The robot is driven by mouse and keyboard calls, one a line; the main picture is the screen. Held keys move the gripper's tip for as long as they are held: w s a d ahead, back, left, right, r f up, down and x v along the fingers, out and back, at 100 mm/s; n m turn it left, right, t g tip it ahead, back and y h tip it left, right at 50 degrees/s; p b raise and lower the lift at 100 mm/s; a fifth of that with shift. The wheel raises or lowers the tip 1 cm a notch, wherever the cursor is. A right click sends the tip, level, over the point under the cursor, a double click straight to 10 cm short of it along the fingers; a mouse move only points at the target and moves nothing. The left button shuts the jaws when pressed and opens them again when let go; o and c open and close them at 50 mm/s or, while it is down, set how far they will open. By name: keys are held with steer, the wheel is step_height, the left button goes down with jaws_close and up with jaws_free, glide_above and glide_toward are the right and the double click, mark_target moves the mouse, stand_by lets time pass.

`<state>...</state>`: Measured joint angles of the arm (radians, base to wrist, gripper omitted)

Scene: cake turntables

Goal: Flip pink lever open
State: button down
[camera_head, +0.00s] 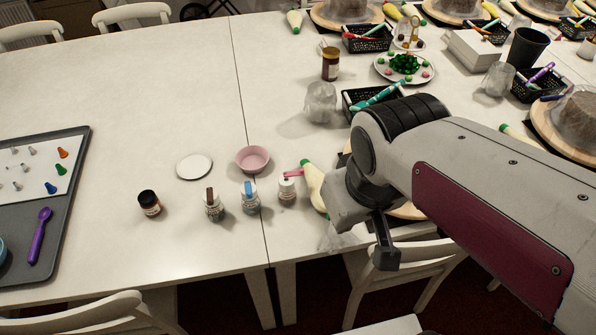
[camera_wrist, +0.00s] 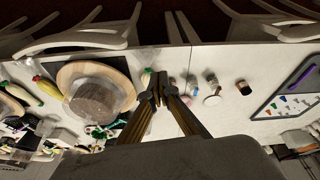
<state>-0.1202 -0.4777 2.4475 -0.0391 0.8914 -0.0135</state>
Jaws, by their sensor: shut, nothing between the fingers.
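The pink lever (camera_head: 294,175) sits at the top of a small clear-and-white bottle (camera_head: 287,192), the rightmost of a short row near the table's front edge. It points sideways, toward the cream piping bag (camera_head: 314,186). My gripper (camera_wrist: 158,86) is shut and empty, with its fingertips together in the wrist view.
Beside it stand a blue-lever bottle (camera_head: 250,195), a brown-lever bottle (camera_head: 213,205) and a black-lidded jar (camera_head: 149,203). A cake turntable (camera_wrist: 70,76) is beside my gripper. The table's left-back is clear.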

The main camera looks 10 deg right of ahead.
mark_target(294, 172)
steer(key=w+a+f+n, duration=0.2)
steer(key=w+f+n, duration=0.1)
steer(key=w+n, duration=0.4)
steer(key=w+a+f+n+h, duration=0.1)
steer(key=w+a+f+n, duration=0.1)
steer(key=w+n, duration=0.5)
steer(key=w+a+f+n+h, duration=0.1)
steer(key=w+f+n, duration=0.4)
steer(key=n, duration=0.8)
steer(key=shift+w+a+n, duration=0.3)
steer(key=shift+w+a, duration=0.1)
steer(key=shift+w, duration=0.55)
steer(key=shift+f, duration=0.1)
steer(key=w+d+f, duration=0.4)
steer(key=w+f, duration=0.2)
steer(key=f, duration=0.3)
steer(key=shift+w, duration=0.2)
steer(key=shift+d, duration=0.1)
